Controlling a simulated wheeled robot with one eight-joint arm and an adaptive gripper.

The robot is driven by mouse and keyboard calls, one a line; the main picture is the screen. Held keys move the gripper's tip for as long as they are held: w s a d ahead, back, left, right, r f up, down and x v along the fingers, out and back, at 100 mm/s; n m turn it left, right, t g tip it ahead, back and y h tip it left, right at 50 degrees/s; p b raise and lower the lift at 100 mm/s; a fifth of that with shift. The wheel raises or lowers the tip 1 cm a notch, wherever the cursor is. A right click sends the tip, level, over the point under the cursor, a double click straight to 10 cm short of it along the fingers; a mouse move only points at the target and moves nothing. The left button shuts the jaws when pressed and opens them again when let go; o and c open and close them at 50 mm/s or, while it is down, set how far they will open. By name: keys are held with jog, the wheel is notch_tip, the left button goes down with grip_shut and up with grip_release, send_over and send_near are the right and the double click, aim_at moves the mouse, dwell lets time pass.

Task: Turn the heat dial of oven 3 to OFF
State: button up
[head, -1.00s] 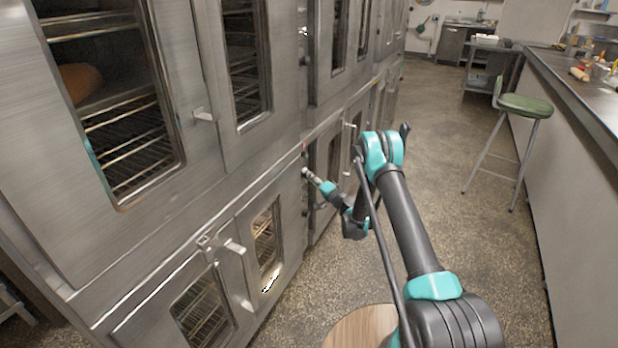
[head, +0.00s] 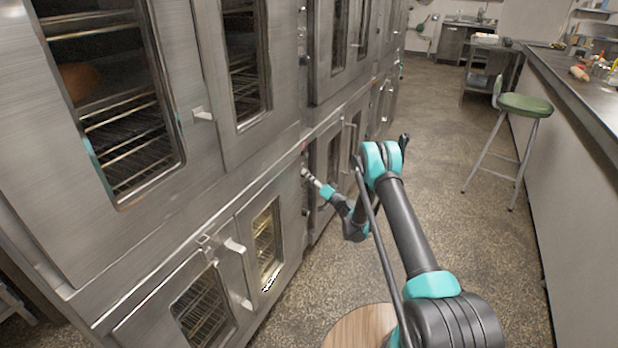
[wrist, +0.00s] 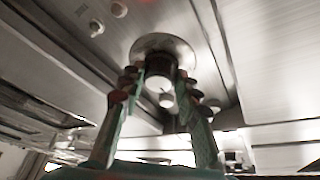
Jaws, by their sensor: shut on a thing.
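In the wrist view a dark round dial (wrist: 160,67) sits on a bright round metal plate (wrist: 164,46) on an oven panel. My gripper (wrist: 161,84) has one finger on each side of this dial and is shut on it. In the head view my gripper (head: 308,176) reaches the narrow control strip beside the lower oven door (head: 285,218), where its tips hide the dial. I cannot read the oven number or the dial's setting.
Steel ovens (head: 190,140) with glass doors and protruding handles (head: 203,114) line the left. Smaller pale knobs (wrist: 96,27) show near the dial. A green stool (head: 524,105) and a long counter (head: 575,130) stand right. The aisle floor between is clear.

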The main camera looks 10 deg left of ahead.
jog(key=o, duration=1.2)
jog(key=shift+c, duration=0.2)
notch_tip(320, 180, up, 10)
